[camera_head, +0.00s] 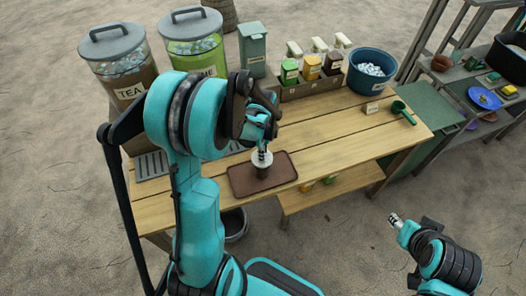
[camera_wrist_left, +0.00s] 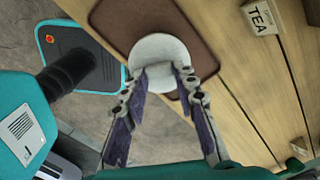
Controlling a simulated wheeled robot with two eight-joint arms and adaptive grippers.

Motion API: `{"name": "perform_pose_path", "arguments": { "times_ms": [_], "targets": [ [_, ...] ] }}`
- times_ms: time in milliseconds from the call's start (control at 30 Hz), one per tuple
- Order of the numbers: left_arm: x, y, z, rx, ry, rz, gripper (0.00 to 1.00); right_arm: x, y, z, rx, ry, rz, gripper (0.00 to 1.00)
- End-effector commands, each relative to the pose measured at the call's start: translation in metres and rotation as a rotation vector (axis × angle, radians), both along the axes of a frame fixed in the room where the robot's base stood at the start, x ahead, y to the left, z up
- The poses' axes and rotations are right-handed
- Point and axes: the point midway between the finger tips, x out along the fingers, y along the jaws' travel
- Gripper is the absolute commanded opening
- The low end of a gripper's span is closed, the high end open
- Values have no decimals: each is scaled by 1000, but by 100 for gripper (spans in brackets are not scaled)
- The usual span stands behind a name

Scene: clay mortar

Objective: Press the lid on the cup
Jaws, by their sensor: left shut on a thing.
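A brown cup (camera_head: 262,172) stands upright on a dark brown tray (camera_head: 283,172) on the wooden table. The white round lid (camera_head: 262,158) is at the cup's mouth; I cannot tell whether it is fully seated. My left gripper (camera_head: 262,148) points down from above and is shut on the lid. In the left wrist view the lid (camera_wrist_left: 160,48) sits between the two fingertips, over the tray (camera_wrist_left: 203,25), and hides the cup. My right gripper (camera_head: 394,219) is off the table at the lower right, well away from the cup; its fingers are too small to read.
A bottle rack (camera_head: 310,82), a blue ice bucket (camera_head: 371,71) and a green scoop (camera_head: 403,112) are at the back and right. The table right of the tray is clear.

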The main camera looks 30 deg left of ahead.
Motion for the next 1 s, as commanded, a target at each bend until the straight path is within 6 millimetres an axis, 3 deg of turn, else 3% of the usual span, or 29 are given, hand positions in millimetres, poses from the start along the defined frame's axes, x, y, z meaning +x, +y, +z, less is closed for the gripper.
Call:
{"name": "perform_pose_path", "arguments": {
  "times_ms": [367,400,467,667,800,1000],
  "targets": [
    [0,0,0,0,0,0,19,0,0,-1,0,0,0,42],
    [0,0,0,0,0,0,36,0,0,-1,0,0,0,42],
    [0,0,0,0,0,0,52,0,0,-1,0,0,0,42],
    [0,0,0,0,0,0,52,0,0,-1,0,0,0,42],
    [0,0,0,0,0,0,73,0,0,-1,0,0,0,42],
    [0,0,0,0,0,0,73,0,0,-1,0,0,0,42]
  ]
}}
